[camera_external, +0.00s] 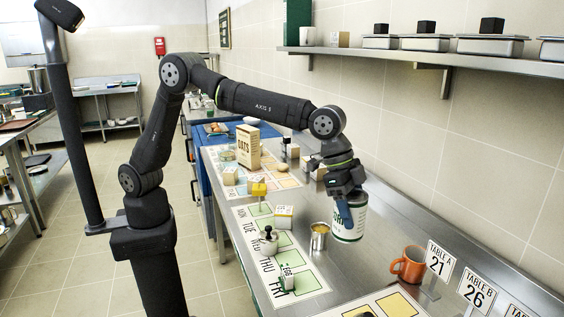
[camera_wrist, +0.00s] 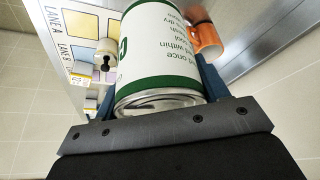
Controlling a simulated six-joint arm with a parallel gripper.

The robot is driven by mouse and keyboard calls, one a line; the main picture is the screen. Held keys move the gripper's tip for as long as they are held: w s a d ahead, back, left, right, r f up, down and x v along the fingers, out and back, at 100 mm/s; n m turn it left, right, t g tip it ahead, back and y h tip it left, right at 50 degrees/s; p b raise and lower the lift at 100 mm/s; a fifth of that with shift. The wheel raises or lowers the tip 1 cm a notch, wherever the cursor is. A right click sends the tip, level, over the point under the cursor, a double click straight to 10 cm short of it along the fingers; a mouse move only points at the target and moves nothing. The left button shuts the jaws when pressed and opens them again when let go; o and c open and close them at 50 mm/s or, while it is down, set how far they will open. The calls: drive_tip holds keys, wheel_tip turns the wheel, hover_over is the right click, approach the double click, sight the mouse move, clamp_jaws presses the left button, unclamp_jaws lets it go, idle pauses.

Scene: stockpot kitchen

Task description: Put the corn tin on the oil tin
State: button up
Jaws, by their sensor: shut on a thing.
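A large white tin with green bands (camera_external: 350,222) is between the fingers of my gripper (camera_external: 343,203), over the right part of the steel counter. In the wrist view the tin (camera_wrist: 158,55) fills the middle, its metal end rim facing the palm, with blue fingers on both sides. Its label is only partly readable, so I cannot tell whether it is the corn tin or the oil tin. I cannot tell whether its base touches the counter. A small silver tin with a yellow top (camera_external: 319,237) stands just left of it. No other tin is clearly identifiable.
An orange mug (camera_external: 409,265) stands right of the held tin, near table-number cards (camera_external: 438,260). A mat with day names (camera_external: 262,243) holds a dark-knobbed item (camera_external: 268,240) and small boxes. An oats box (camera_external: 248,147) stands farther back. A shelf (camera_external: 400,55) runs along the wall.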

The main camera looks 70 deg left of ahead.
wheel_tip(320, 180, up, 10)
drive_tip(key=shift+r, duration=0.1)
drive_tip(key=w+a+n, duration=0.1)
drive_tip(key=w+a, duration=0.4)
drive_tip(key=a, duration=0.4)
drive_tip(key=w+a+n+t+y, duration=0.15)
drive_tip(key=w+a, duration=0.25)
drive_tip(key=a, duration=0.5)
drive_tip(key=w+a+n+g, duration=0.1)
drive_tip(key=w+a+n, duration=0.1)
drive_tip(key=w+a, duration=0.5)
drive_tip(key=s+a+n+t+y, duration=0.1)
drive_tip(key=s+a+n, duration=0.2)
drive_tip(key=a, duration=1.9)
drive_tip(key=s+a+n+y, duration=0.1)
drive_tip(key=s+a+n, duration=0.15)
drive_tip(key=a, duration=2.05)
drive_tip(key=s+a+n+y, duration=0.2)
drive_tip(key=s+a+n, duration=0.4)
drive_tip(key=s+a, duration=1.8)
drive_tip(key=shift+w+a+f, duration=0.25)
drive_tip(key=shift+w+f, duration=0.2)
drive_tip(key=shift+f, duration=3.05)
drive_tip(key=shift+w+a+f, duration=0.3)
drive_tip(key=shift+w+f, duration=0.1)
drive_tip(key=shift+f, duration=3.15)
drive_tip(key=shift+w+a+f, duration=0.25)
drive_tip(key=shift+w+f, duration=0.2)
drive_tip(key=shift+f, duration=3.05)
